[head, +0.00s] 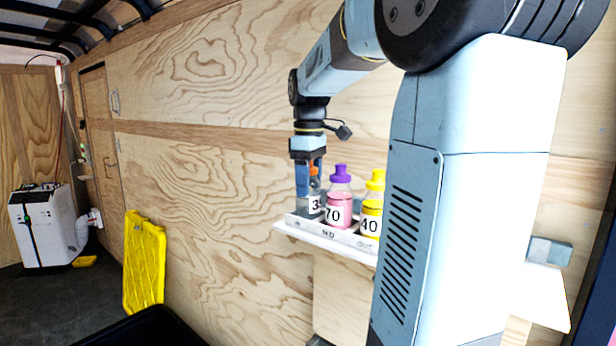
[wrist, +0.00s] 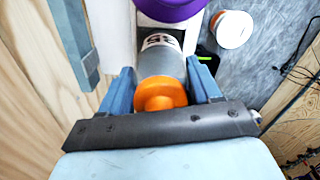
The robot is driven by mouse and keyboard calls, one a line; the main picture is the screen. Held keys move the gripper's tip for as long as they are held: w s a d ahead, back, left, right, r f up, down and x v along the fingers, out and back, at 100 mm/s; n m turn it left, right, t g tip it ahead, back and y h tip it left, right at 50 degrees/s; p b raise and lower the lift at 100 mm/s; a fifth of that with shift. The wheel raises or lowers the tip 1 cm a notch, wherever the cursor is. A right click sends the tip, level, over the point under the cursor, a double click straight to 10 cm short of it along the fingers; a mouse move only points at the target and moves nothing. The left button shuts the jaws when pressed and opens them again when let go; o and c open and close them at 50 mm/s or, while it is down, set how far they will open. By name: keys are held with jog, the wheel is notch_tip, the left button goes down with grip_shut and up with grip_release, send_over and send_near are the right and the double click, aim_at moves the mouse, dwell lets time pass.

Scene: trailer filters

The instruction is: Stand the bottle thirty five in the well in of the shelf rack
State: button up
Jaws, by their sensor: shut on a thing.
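Bottle thirty five (head: 314,206) is a grey bottle with an orange cap, partly hidden behind a finger in the head view. In the wrist view its orange cap (wrist: 160,94) and part of its label show between the two fingers. My gripper (head: 308,184) points down and is shut on this bottle. The bottle is upright at the left end of the white shelf rack (head: 297,222), at the left well. I cannot tell whether its base rests on the well floor. The well's label is too small to read.
A pink bottle marked 70 (head: 340,210) with a purple cap stands close right of it. A yellow bottle marked 40 (head: 371,222) stands further right, partly behind my arm. The plywood wall (head: 215,180) is close behind. A yellow panel (head: 144,262) leans on the wall at left.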

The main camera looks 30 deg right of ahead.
jog(key=o, duration=1.4)
jog(key=shift+o, duration=0.8)
jog(key=shift+f, duration=0.1)
notch_tip(320, 180, up, 20)
dwell(1.7)
dwell(0.4)
jog(key=s+a+f+m+t, duration=0.2)
jog(key=s+a+f, duration=0.2)
jog(key=f, duration=0.5)
jog(key=s+a+f+m+t, duration=0.1)
jog(key=s+a+f+m, duration=0.2)
jog(key=s+f, duration=0.4)
jog(key=s+a+f+m+t, duration=0.2)
jog(key=s+a+f, duration=0.3)
jog(key=f, duration=0.6)
jog(key=shift+s+t, duration=0.3)
jog(key=shift+s, duration=0.55)
